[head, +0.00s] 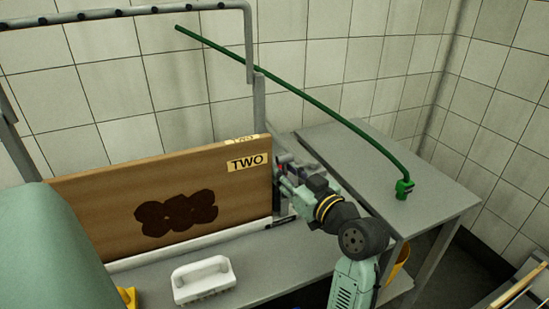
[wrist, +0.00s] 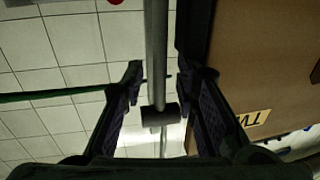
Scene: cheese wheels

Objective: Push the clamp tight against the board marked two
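The brown board marked TWO (head: 110,205) stands upright on the bench, with a dark blotched print on its face. In the wrist view the board (wrist: 270,65) fills the right side, and its TWO label (wrist: 258,118) is partly visible. My gripper (head: 286,172) is at the board's right edge. In the wrist view its fingers (wrist: 160,72) are apart, with a grey upright bar (wrist: 156,45) and a dark cylindrical piece (wrist: 160,115) showing between them. I cannot tell whether they touch. No clamp can be made out for certain; a small dark piece (head: 282,222) lies by the board's lower right corner.
A white-handled brush (head: 203,280) lies on the bench in front of the board. A grey side table (head: 435,190) stands at the right, with a green hose (head: 330,110) arching to a green fitting (head: 403,189). A grey pipe frame (head: 130,12) rises behind the board.

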